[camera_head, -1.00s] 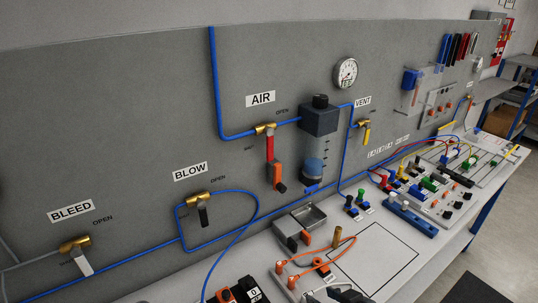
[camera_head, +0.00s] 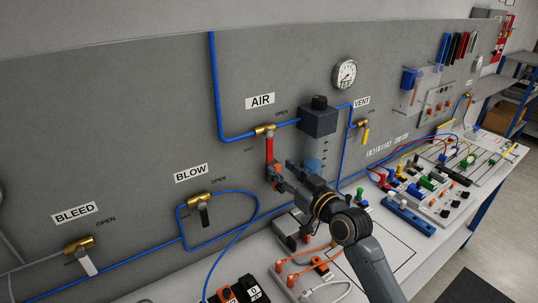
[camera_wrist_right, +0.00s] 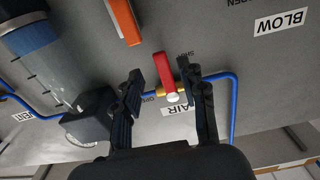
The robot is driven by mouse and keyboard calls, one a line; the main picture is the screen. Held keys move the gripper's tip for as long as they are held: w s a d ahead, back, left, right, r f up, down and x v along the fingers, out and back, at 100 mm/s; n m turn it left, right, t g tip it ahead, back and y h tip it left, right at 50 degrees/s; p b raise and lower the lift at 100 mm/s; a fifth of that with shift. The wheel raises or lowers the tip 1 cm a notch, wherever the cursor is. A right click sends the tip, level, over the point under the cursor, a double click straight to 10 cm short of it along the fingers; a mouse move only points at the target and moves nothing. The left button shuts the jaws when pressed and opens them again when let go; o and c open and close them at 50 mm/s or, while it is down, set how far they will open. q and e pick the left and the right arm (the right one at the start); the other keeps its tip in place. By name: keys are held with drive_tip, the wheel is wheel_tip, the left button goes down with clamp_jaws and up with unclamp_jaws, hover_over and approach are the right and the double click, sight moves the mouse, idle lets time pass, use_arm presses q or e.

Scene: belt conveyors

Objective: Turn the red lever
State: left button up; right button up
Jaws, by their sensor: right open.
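The red lever (camera_head: 270,149) hangs straight down from the brass AIR valve (camera_head: 265,130) on the grey panel. My right gripper (camera_head: 276,172) is in front of the lever's lower part in that view. In the right wrist view my right gripper (camera_wrist_right: 160,82) is open, and the red lever (camera_wrist_right: 165,72) shows between its two fingers, with clear space on both sides. Whether the fingers reach as deep as the lever, I cannot tell. My left gripper is not in view.
The filter cylinder with its dark cap (camera_head: 319,118) stands right of the lever, close to my right arm. Blue tubing (camera_head: 218,90) runs along the panel. The BLOW valve (camera_head: 197,200) and VENT valve (camera_head: 362,124) are nearby. The bench below holds a metal box and cables.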

sight(271, 160)
drive_tip(key=p+x, duration=0.1)
drive_tip(key=x, duration=0.6)
clamp_jaws()
